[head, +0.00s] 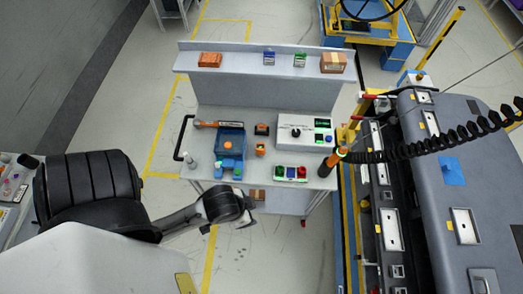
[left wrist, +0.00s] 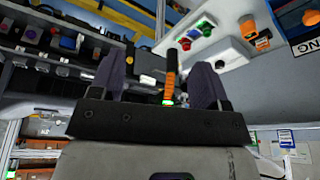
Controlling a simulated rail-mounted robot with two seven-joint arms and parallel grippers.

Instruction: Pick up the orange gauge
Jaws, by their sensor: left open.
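A small orange box-shaped device with a dark face, which looks like the orange gauge (head: 260,149), stands mid-table in the head view, right of the blue tray. In the left wrist view an orange device, likely the same gauge (left wrist: 262,44), shows at the upper right, outside the fingers. My left gripper (head: 247,204) is in front of the table's near edge, apart from the gauge. In the left wrist view its two dark fingers (left wrist: 160,72) are spread with nothing held. An orange and green rod (left wrist: 170,75) shows beyond the gap between them. My right gripper is not in view.
Around the gauge are a blue tray (head: 231,137), a dark and orange box (head: 262,129), a button box (head: 290,173) and a white control panel (head: 305,130). A back shelf (head: 225,62) holds several small boxes. A dashboard module (head: 455,150) stands at right.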

